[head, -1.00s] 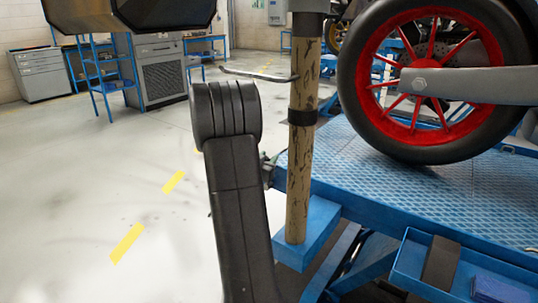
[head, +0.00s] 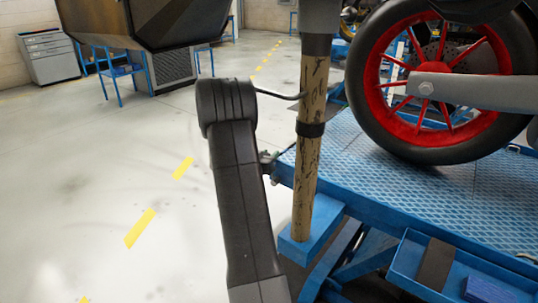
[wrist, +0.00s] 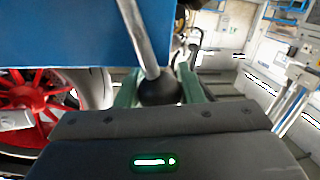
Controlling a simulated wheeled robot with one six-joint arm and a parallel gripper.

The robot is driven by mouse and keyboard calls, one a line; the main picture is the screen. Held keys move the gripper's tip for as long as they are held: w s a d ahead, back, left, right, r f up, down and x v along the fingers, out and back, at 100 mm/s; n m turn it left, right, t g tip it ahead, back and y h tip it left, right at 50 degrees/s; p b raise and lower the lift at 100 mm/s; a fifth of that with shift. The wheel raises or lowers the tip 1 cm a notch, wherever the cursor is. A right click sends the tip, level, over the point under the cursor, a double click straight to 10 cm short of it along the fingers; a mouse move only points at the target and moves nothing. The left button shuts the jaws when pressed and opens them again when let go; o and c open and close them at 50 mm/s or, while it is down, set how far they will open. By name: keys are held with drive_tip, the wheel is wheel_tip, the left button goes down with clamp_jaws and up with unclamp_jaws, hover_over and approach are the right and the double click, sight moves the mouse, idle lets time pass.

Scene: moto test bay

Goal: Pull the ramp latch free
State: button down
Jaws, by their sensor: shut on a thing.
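The ramp latch shows in the wrist view as a bare metal rod ending in a black ball knob (wrist: 160,91). My gripper (wrist: 160,84) has its two green fingers on either side of the knob and is shut on it. In the head view my gripper (head: 267,164) is small and partly hidden behind my dark arm, at the near left corner of the blue lift platform (head: 345,165). The knob cannot be made out there. Where the rod meets the lift is not clear.
A wooden post (head: 308,150) with a black band stands on a blue foot (head: 310,232) right of my arm. A motorcycle wheel with red spokes (head: 400,100) rests on the platform. A blue tray (head: 440,275) is at lower right. The floor (head: 90,170) at left is open.

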drive_tip(key=c, duration=1.3)
unclamp_jaws()
drive_tip(key=p+v, duration=0.1)
drive_tip(key=v, duration=1.3)
drive_tip(key=shift+d, duration=0.1)
